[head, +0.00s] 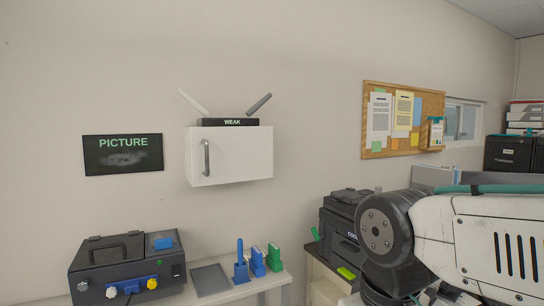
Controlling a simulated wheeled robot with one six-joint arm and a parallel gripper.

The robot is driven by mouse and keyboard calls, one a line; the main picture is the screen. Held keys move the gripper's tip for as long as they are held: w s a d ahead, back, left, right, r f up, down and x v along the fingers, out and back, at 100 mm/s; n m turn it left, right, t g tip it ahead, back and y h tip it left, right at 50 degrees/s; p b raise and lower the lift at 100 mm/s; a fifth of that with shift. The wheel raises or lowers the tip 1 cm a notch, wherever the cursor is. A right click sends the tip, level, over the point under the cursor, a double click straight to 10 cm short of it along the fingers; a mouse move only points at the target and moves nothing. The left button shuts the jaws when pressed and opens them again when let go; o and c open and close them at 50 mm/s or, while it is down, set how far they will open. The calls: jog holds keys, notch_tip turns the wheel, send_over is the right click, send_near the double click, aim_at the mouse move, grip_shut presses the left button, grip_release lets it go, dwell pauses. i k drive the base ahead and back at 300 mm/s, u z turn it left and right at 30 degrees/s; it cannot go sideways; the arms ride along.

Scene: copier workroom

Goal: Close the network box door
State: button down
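The network box (235,156) is a white box mounted on the wall, left of centre in the head view. Its front door has a grey vertical handle (206,158) near the left edge. No inside of the box shows. I cannot tell from this angle whether the door is fully shut or slightly ajar. A dark router (229,122) marked "WEAK" with two antennas sits on top of the box. My arm is at the lower right, well apart from the box, and my gripper is out of view.
Below the box, a white table holds a dark machine (126,267), a grey tray (211,279) and blue and green holders (257,262). A black printer (343,227) stands to the right. A corkboard (401,120) hangs on the wall. The space before the box looks clear.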

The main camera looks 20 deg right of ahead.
aim_at(220, 155)
jog(key=u, duration=0.45)
jog(key=i, duration=0.4)
jog(key=u, duration=0.7)
jog(key=i, duration=0.7)
